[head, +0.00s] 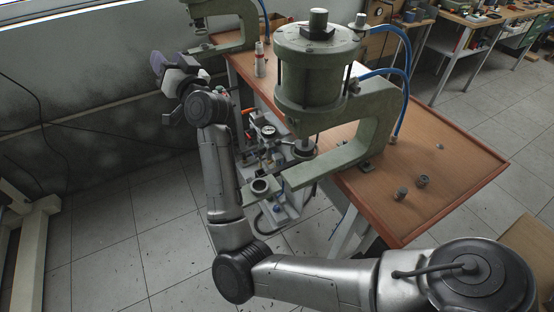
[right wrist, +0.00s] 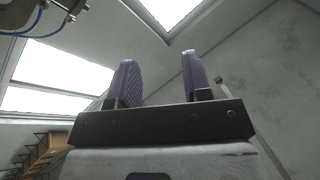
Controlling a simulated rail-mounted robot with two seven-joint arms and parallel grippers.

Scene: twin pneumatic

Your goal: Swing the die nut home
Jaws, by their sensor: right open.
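A green pneumatic press (head: 312,75) stands on the wooden bench. A flat plate with a dark-centred round ring (head: 260,186) sticks out at its lower front, left of the ram; I cannot tell for certain whether this ring is the die nut. A round seat (head: 303,149) lies under the ram rod. My right gripper (head: 172,68) is raised at the upper left, by the wall and well apart from the press. In the right wrist view its purple-padded fingers (right wrist: 160,82) are apart with nothing between them. My left gripper is not in view.
The bench (head: 450,165) holds loose small metal parts (head: 400,193) at its right front. A second green press (head: 215,20) and a small bottle (head: 260,60) stand further back. Blue air hoses (head: 408,85) run behind the press.

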